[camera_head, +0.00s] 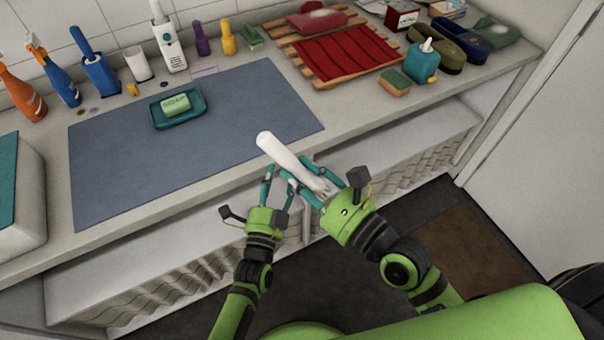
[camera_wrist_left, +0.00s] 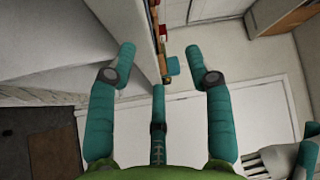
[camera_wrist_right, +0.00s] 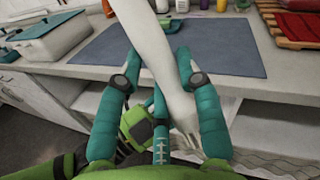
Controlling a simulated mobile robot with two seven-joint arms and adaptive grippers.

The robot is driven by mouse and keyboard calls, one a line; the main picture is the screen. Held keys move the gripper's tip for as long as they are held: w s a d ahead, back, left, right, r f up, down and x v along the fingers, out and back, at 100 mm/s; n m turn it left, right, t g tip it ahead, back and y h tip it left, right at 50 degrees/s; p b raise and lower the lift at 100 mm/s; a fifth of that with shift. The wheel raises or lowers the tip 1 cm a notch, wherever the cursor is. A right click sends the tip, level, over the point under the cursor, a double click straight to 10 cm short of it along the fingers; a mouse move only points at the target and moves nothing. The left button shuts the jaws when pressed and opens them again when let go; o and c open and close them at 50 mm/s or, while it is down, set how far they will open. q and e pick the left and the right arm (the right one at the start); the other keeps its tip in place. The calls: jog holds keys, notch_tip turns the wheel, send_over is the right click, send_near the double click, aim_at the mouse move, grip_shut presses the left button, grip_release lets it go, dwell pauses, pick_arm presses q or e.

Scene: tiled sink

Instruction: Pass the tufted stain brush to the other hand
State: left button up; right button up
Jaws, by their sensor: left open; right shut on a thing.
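The white tufted stain brush (camera_head: 283,152) is held slantwise in front of the counter's edge, its rounded handle end pointing up and left. My right gripper (camera_head: 301,170) is shut on it. The right wrist view shows the brush (camera_wrist_right: 152,62) crossing between the fingers, with the bristle end (camera_wrist_right: 187,135) beside the right-hand finger. My left gripper (camera_head: 278,184) is open and empty, just left of and close below the brush. In the left wrist view nothing is between its fingers (camera_wrist_left: 161,58); the brush's tufted end (camera_wrist_left: 268,160) shows at the lower right.
A blue-grey mat (camera_head: 110,170) covers the counter, with green soap in a teal dish (camera_head: 198,114). Spray bottles (camera_head: 52,75) and other bottles line the wall. A red cloth on a wooden rack (camera_head: 345,50) lies at back right. Air in front of the counter is free.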

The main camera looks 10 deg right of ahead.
jog(key=shift+w+f, duration=0.1)
jog(key=shift+w, duration=0.2)
pick_arm(q)
jog(key=s+a+f+n+g+y, duration=0.1)
jog(key=s+a+f+n+g, duration=0.25)
jog(key=f, duration=0.55)
jog(key=s+a+f+n+g+y, duration=0.2)
jog(key=s+a+f+n, duration=0.25)
jog(key=f, duration=0.45)
jog(key=s+a+f+n+g+y, duration=0.1)
jog(key=s+a+f+n+g, duration=0.3)
jog(key=f, duration=0.5)
pick_arm(e)
jog(key=shift+s, duration=0.15)
pick_arm(q)
jog(key=s+a+f+n+g+y, duration=0.1)
jog(key=s+a+f, duration=0.3)
jog(key=s, duration=0.5)
jog(key=s+a+f+n+g+y, duration=0.1)
jog(key=s+a+f+g, duration=0.3)
jog(key=s, duration=0.5)
jog(key=s+a+f+n+g+y, duration=0.1)
jog(key=s+a+f, duration=0.4)
jog(key=s, duration=0.5)
jog(key=shift+a+n+g, duration=0.2)
jog(key=shift+n+g, duration=0.4)
jog(key=shift+g, duration=0.05)
